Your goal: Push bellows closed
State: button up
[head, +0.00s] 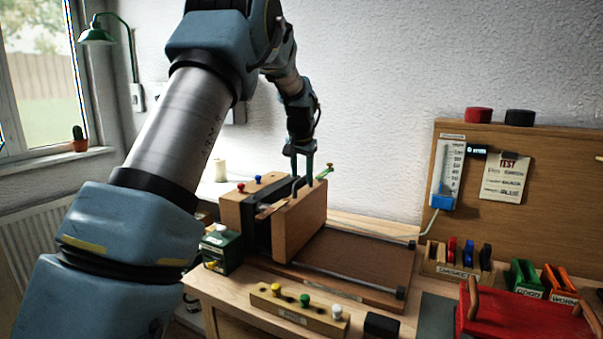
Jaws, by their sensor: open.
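The bellows (258,228) stand on a wooden base on the table, with dark folds between two upright wooden boards. The right board (302,222) is tan and stands at the left end of a rail (345,283). The left board (231,215) is close by, so the folds look narrow. My gripper (301,180) points down at the top of the right board, with its fingers apart. I cannot tell whether the fingers touch the board. A curved dark handle or hook shows beside them, partly hidden.
A green box (221,250) stands left of the bellows. A wooden strip with coloured pegs (299,311) lies in front. The base's right part is clear.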

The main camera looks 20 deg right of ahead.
jog(key=b+v, duration=0.2)
jog(key=v, duration=0.8)
jog(key=shift+s+r+b, duration=0.15)
jog(key=shift+r+b, duration=0.15)
jog(key=shift+r, duration=0.1)
jog(key=s+a+f+n+g, duration=0.1)
jog(key=s+a+f+n, duration=0.1)
jog(key=s+a+f, duration=0.45)
jog(key=s+a+f+n+y, duration=0.1)
jog(key=s+a+f+n, duration=0.2)
jog(key=a, duration=0.6)
jog(key=s+a+f+n+g, duration=0.1)
jog(key=s+a+f, duration=0.45)
jog(key=a, duration=0.25)
jog(key=s+a+f+n, duration=0.1)
jog(key=s+a+f, duration=0.2)
jog(key=s, duration=0.2)
jog(key=s+a+f+g, duration=0.1)
jog(key=s+a+f, duration=0.2)
jog(key=s, duration=0.3)
jog(key=shift+s+f+n, duration=0.15)
jog(key=shift+s+n, duration=0.05)
jog(key=shift+n, duration=0.2)
